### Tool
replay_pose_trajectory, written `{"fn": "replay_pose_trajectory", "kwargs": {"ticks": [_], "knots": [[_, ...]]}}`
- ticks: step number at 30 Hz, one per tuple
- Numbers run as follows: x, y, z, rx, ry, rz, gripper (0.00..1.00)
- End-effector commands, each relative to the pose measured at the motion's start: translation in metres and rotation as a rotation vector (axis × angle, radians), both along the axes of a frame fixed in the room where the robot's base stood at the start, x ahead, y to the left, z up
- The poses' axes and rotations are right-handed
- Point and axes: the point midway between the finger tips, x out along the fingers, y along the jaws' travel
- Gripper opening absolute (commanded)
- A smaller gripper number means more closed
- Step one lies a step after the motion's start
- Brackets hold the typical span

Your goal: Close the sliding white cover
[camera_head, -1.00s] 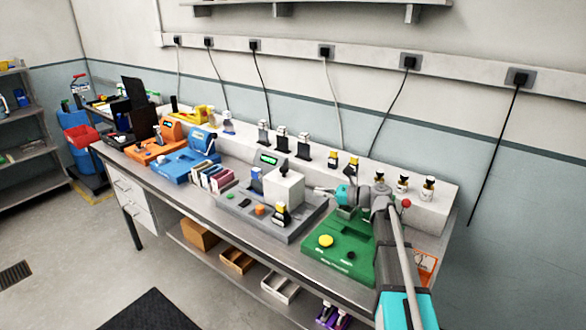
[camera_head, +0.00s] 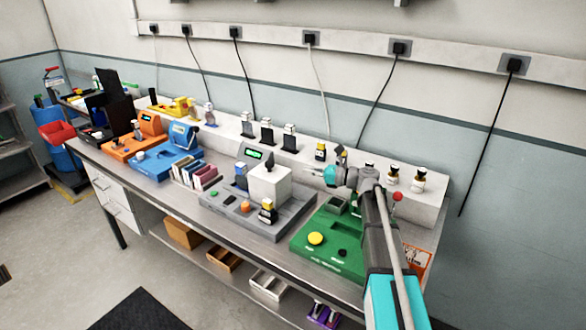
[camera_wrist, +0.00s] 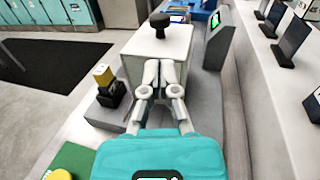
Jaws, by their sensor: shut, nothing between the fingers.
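The white cover (camera_head: 270,186) is a box-shaped block with a dark knob on top. It sits on the grey module (camera_head: 262,222) in the middle of the bench. In the wrist view the cover (camera_wrist: 157,52) stands straight ahead, with its black knob (camera_wrist: 159,22) upright on it. My gripper (camera_head: 312,171) is just right of the cover in the head view. Its fingers (camera_wrist: 158,72) are together and empty, pointing at the cover's near face and overlapping it in the picture. I cannot tell whether they touch it.
A yellow-topped black part (camera_head: 267,210) stands on the grey module in front of the cover. A blue block (camera_head: 241,176) stands left of the cover. The green module (camera_head: 328,243) lies below my arm. A raised shelf (camera_head: 230,127) with small parts runs behind.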

Motion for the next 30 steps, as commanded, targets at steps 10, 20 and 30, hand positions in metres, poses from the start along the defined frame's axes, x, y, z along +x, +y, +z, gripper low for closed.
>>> {"fn": "replay_pose_trajectory", "kwargs": {"ticks": [10, 20, 30], "knots": [[0.013, 0.029, 0.000, 0.000, 0.000, 0.003, 0.00], [0.030, 0.071, 0.000, 0.000, -0.001, 0.003, 0.00], [0.038, 0.091, 0.000, 0.000, -0.001, 0.002, 0.00]]}}
